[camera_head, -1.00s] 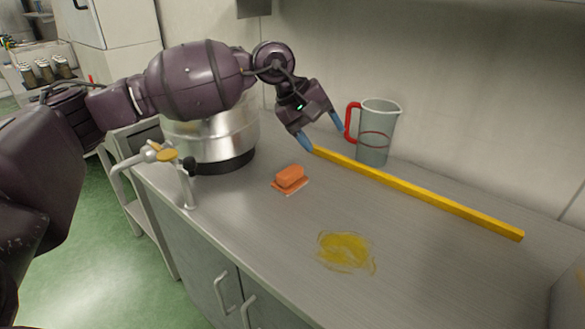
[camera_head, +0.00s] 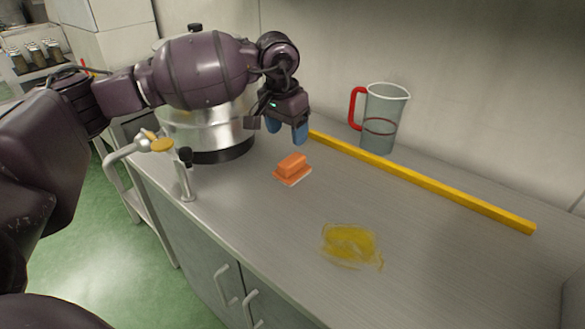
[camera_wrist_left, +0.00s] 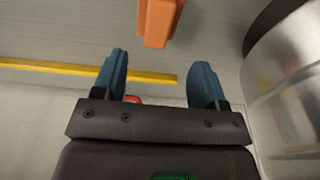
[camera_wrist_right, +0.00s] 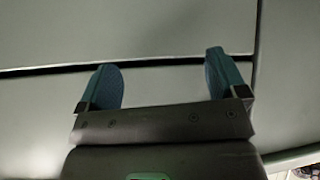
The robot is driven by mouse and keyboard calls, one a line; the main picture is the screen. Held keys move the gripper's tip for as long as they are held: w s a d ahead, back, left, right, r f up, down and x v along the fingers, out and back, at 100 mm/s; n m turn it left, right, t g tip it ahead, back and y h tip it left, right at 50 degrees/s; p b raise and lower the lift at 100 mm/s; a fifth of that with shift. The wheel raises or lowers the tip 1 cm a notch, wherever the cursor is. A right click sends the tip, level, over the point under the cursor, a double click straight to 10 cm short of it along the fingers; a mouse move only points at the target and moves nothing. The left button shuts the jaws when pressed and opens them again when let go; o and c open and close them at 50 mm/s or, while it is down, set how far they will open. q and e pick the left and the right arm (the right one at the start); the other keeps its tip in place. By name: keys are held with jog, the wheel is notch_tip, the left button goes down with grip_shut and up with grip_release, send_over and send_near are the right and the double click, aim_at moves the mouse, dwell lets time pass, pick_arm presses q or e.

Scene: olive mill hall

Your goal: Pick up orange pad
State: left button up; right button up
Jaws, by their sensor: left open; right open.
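The orange pad (camera_head: 292,165) is a small block with a wider, thin orange base, lying on the grey counter (camera_head: 250,215) in front of the steel vessel. It also shows at the top of the left wrist view (camera_wrist_left: 158,18), beyond the fingertips. My left gripper (camera_head: 286,138) is open and empty, above and just behind the pad, with its blue fingers pointing down. In the left wrist view its two fingers (camera_wrist_left: 160,68) are spread with nothing between them. My right gripper (camera_wrist_right: 162,72) is open and empty in its wrist view, facing pale panels.
A yellow bar (camera_head: 430,185) lies along the back of the counter. A jug with a red handle (camera_head: 384,115) stands behind it. The steel vessel (camera_head: 215,135) and a tap (camera_head: 183,175) are at left. A yellow smear (camera_head: 350,243) marks the clear front area.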

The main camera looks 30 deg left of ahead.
aim_at(292, 159)
pick_arm(q)
jog(key=f, duration=0.5)
jog(key=w+f+b, duration=0.1)
jog(key=f, duration=0.2)
jog(key=shift+w+d+f, duration=0.1)
jog(key=shift+d+f, duration=0.1)
jog(key=shift+r, duration=0.1)
jog(key=shift+c, duration=0.3)
jog(key=c, duration=1)
